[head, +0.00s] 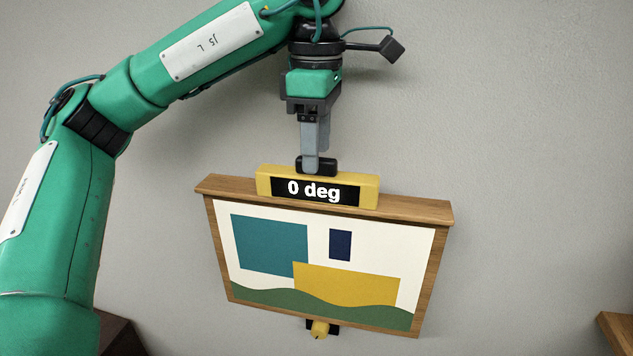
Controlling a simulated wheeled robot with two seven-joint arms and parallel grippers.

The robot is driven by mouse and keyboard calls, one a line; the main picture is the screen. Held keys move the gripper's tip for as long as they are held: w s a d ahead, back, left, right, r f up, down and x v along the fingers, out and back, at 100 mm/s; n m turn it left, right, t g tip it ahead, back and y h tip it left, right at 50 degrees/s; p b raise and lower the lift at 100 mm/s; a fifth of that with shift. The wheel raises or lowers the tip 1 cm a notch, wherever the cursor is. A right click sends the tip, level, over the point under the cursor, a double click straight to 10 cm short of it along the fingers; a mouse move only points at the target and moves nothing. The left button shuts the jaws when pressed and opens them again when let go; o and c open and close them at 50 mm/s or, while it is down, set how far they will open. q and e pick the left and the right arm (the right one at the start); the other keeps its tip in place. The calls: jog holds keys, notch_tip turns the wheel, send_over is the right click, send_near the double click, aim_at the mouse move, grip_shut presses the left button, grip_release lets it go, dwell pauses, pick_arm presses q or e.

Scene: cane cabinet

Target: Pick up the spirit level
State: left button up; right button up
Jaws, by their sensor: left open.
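The spirit level (367,191) is a yellow bar with a black display that reads "0 deg". It rests on the top edge of a wooden picture frame (436,262) that hangs on the wall. My left gripper (317,167) points down from above, its dark fingertips right at the top of the level, near its middle. The fingers are seen edge-on, and the level hides whatever is behind it, so I cannot tell whether they straddle the bar. My right gripper is not in view.
A small yellow and black object (320,328) shows just below the picture's bottom edge. A wooden edge (618,330) is at the lower right, and a dark brown surface (120,338) is at the lower left. The wall around the picture is bare.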

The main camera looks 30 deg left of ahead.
aim_at(316, 179)
pick_arm(q)
jog(key=shift+s+d+f+p, duration=0.15)
jog(key=shift+s+f+p, duration=0.15)
jog(key=shift+f, duration=0.4)
notch_tip(316, 179, down, 2)
jog(key=shift+f+p, duration=0.2)
jog(key=shift+p, duration=0.3)
jog(key=shift+f, duration=0.45)
jog(key=c, duration=1.1)
jog(key=shift+c, duration=0.2)
